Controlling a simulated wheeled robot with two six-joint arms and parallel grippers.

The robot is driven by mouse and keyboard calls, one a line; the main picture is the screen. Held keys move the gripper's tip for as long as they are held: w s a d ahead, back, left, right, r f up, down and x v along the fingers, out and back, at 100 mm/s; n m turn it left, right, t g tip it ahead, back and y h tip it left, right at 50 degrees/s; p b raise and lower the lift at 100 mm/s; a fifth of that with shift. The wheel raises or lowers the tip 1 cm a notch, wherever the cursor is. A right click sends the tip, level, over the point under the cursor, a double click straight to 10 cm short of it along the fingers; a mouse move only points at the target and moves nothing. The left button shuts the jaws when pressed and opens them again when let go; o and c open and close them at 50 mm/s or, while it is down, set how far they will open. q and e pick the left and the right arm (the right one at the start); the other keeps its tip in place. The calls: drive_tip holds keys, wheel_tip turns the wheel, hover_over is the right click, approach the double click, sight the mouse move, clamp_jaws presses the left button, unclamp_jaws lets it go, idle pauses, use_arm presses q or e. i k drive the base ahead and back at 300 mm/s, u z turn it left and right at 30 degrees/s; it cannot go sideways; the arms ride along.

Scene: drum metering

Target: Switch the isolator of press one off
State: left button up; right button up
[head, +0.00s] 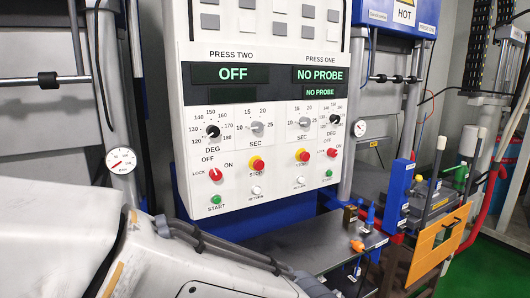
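The control panel (262,140) stands upright ahead of me, with PRESS TWO on its left half and PRESS ONE on its right half. The red isolator knob of press one (332,153) is at the right edge of the panel, with LOCK, OFF and ON marks around it. Its exact pointing is too small to tell. The press one display (319,74) reads NO PROBE in green. The red isolator knob of press two (214,175) is at the lower left, and its display (229,73) reads OFF. Neither of my grippers is in view; a pale arm link of mine fills the lower left.
An orange plate (437,243) stands at the right.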

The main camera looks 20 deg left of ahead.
sight(331, 152)
drive_tip(key=z, duration=0.2)
drive_tip(key=k, duration=0.5)
drive_tip(key=z, duration=0.7)
drive_tip(key=i, duration=0.45)
drive_tip(key=u, duration=0.65)
drive_tip(key=i, duration=1.45)
drive_tip(key=u, duration=0.8)
